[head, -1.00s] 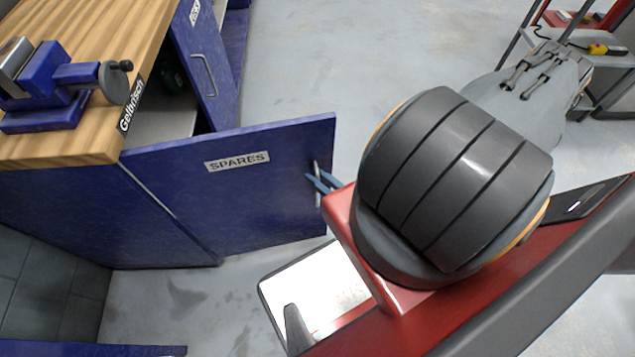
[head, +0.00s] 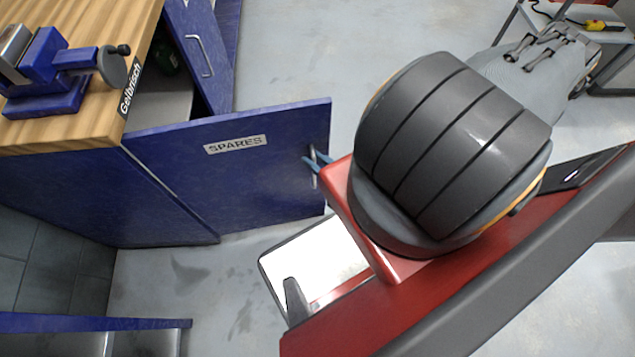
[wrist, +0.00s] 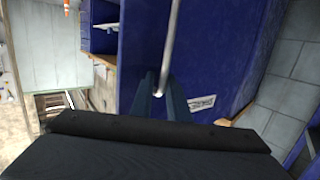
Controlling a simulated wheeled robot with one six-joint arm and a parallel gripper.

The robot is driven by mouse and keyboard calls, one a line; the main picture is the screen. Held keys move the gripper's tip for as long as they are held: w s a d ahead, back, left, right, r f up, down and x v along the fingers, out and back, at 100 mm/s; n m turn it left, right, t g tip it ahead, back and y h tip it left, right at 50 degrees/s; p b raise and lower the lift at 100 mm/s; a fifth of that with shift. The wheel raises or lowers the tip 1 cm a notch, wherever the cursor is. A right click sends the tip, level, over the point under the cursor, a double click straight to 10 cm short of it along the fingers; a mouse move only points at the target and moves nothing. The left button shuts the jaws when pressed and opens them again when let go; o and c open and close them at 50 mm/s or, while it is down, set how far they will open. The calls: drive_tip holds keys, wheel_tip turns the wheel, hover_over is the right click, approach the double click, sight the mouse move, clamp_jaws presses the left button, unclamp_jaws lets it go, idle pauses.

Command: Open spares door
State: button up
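The blue spares door (head: 262,182), with its white SPARES label (head: 235,145), stands swung out from the bench cabinet. Its metal bar handle (head: 314,178) is upright near the door's free edge. My gripper (head: 314,163) is at this handle, with one blue-grey finger on each side of the bar. In the wrist view the handle (wrist: 172,45) runs down between my fingers (wrist: 161,97), which appear closed on it near its lower end. The label (wrist: 201,103) shows there beside the right finger. My red and dark arm hides the floor right of the door.
A wooden bench top (head: 75,120) with a blue vise (head: 55,75) is above the cabinet. Another blue door with a handle (head: 199,55) stands beyond the opening. A grey cart (head: 600,30) is at the far right. The floor (head: 300,50) behind the door is clear.

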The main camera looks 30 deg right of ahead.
drive_tip(key=shift+s+a+r+p, duration=0.3)
drive_tip(key=shift+s+p, duration=0.2)
drive_tip(key=shift+p, duration=0.5)
drive_tip(key=shift+s+a+r+p, duration=0.15)
drive_tip(key=shift+s+a+p, duration=0.25)
drive_tip(key=shift+p, duration=0.6)
drive_tip(key=shift+s, duration=0.15)
drive_tip(key=p, duration=0.4)
drive_tip(key=shift+s+a+f+p, duration=0.2)
drive_tip(key=shift+a+f+p, duration=0.1)
drive_tip(key=shift+a+f, duration=0.1)
drive_tip(key=shift+s+a+p, duration=0.2)
drive_tip(key=shift+s+p, duration=0.05)
drive_tip(key=shift+p, duration=0.55)
